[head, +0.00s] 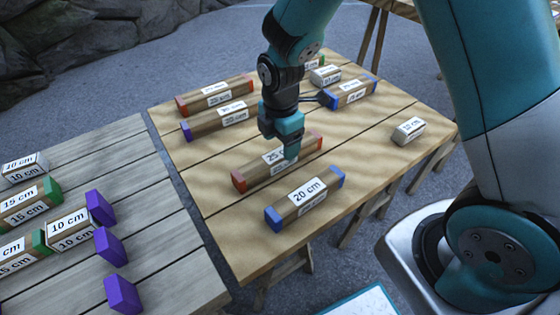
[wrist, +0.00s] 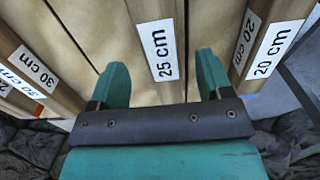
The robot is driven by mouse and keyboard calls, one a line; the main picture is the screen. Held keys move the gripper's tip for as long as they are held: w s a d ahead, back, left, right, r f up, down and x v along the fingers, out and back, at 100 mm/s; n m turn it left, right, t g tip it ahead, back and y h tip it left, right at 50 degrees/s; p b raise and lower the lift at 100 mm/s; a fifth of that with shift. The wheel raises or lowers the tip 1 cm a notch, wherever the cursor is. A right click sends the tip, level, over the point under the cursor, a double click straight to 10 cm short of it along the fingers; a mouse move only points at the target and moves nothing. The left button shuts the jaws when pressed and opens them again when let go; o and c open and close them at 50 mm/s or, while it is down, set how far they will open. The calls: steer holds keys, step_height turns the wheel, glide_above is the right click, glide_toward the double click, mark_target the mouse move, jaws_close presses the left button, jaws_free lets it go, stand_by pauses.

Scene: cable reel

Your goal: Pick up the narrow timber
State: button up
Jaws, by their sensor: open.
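A brown timber with red ends and a 25 cm label (head: 262,172) lies on the wooden table. My gripper (head: 288,148) is over it, hiding part of its label and top. In the wrist view the 25 cm timber (wrist: 153,28) runs between the two open green fingers of my gripper (wrist: 162,80), with a gap on either side. I cannot tell whether the fingertips reach down beside it. A 20 cm timber with blue ends (head: 305,198) lies nearer the table's front edge; it also shows right of the fingers in the wrist view (wrist: 268,48). No label says narrow.
Another blue-ended timber (head: 352,92) lies behind my gripper. A small pale block (head: 408,130) is at right. A grey table (head: 165,235) holds more timbers and purple blocks.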

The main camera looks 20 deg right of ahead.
mark_target(280, 153)
step_height(280, 153, down, 6)
steer(key=shift+s+a+r+b, duration=0.1)
steer(key=shift+a+r+b, duration=0.05)
steer(key=shift+b, duration=0.5)
steer(key=shift+c, duration=0.4)
steer(key=c, duration=1)
